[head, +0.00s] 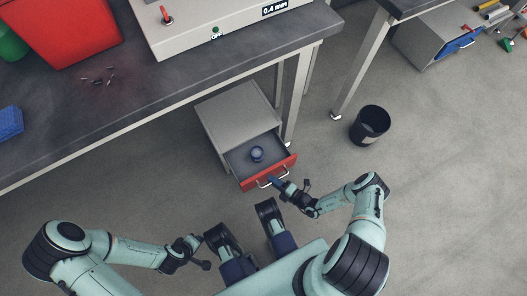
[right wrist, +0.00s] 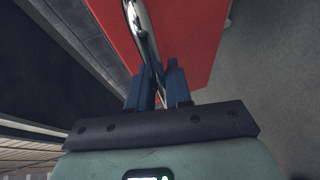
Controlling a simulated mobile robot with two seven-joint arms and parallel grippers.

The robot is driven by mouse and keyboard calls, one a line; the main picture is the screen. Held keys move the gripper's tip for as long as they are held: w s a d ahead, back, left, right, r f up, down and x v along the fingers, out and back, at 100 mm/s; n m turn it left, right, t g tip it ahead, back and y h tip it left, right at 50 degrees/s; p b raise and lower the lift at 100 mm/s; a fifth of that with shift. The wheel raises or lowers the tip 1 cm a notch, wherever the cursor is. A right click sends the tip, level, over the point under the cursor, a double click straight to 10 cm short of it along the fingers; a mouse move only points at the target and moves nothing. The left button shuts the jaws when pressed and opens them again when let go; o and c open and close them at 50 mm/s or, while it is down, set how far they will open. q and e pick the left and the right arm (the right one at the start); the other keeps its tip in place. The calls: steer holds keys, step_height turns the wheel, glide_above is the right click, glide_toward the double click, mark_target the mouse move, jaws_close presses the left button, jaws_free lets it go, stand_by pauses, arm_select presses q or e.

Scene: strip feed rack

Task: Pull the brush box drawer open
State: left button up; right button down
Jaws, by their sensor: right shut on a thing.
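The drawer with a red front (head: 282,172) stands pulled out of a grey cabinet (head: 235,108) under the bench in the head view. A round blue thing (head: 256,154) sits inside the open drawer. The silver drawer handle (right wrist: 143,28) runs between the blue fingers of my right gripper (right wrist: 160,88) in the right wrist view, with the red front behind. My right gripper (head: 275,182) is shut on this handle at the front of the drawer. My left gripper (head: 197,239) is low at the left, away from the drawer; its finger gap is too small to make out.
The dark workbench (head: 160,95) overhangs the cabinet, with its leg (head: 298,105) beside the drawer. A black bin (head: 370,125) stands on the floor at the right. A red bin (head: 60,30) and a white machine (head: 225,25) are on the bench.

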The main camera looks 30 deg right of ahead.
arm_select(q)
steer(key=shift+w+d+r, duration=0.1)
steer(key=shift+w+r, duration=0.1)
arm_select(e)
steer(key=s, duration=0.6)
steer(key=shift+s, duration=0.25)
steer(key=shift+d, duration=0.15)
steer(key=c, duration=1.1)
jaws_free()
arm_select(q)
steer(key=shift+w+d+r+t+p, duration=0.15)
steer(key=shift+w+r+t+p, duration=0.4)
steer(key=shift+w+r, duration=0.55)
arm_select(e)
steer(key=v, duration=1.3)
steer(key=shift+s+r, duration=0.15)
steer(key=shift+r, duration=0.05)
arm_select(q)
steer(key=shift+f, duration=0.1)
